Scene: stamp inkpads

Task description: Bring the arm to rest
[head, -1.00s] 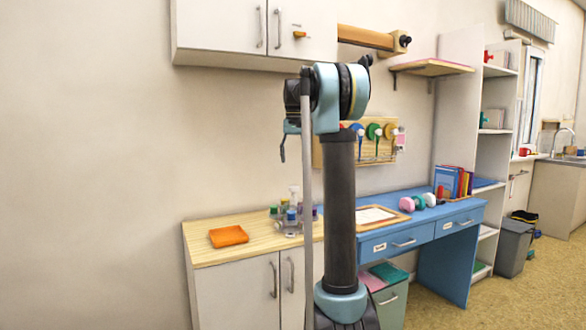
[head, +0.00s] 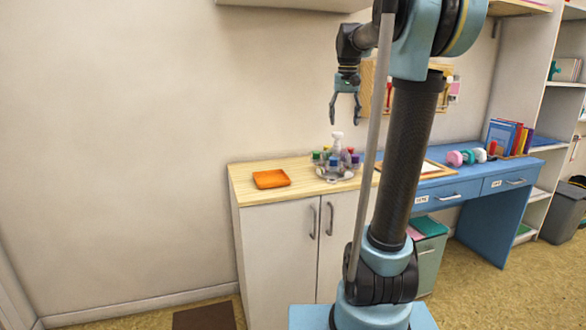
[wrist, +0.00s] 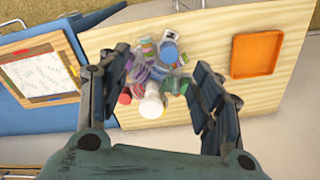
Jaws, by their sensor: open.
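My gripper (head: 345,108) is open and empty. It points down in the air above the wooden-topped cabinet, over a carousel of bottles (head: 336,165). In the wrist view its two fingers (wrist: 165,95) stand wide apart, with the bottles (wrist: 160,75) seen between and below them. My arm rises at the right of centre in the head view and hides part of the blue desk behind it.
An orange tray (head: 271,179) lies on the wooden cabinet top (head: 243,181). A blue desk (head: 460,188) holds a wood-framed sheet (wrist: 35,72), stamps (head: 468,157) and books (head: 508,136). A pegboard (head: 367,90) hangs behind my gripper. The wall at left is bare.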

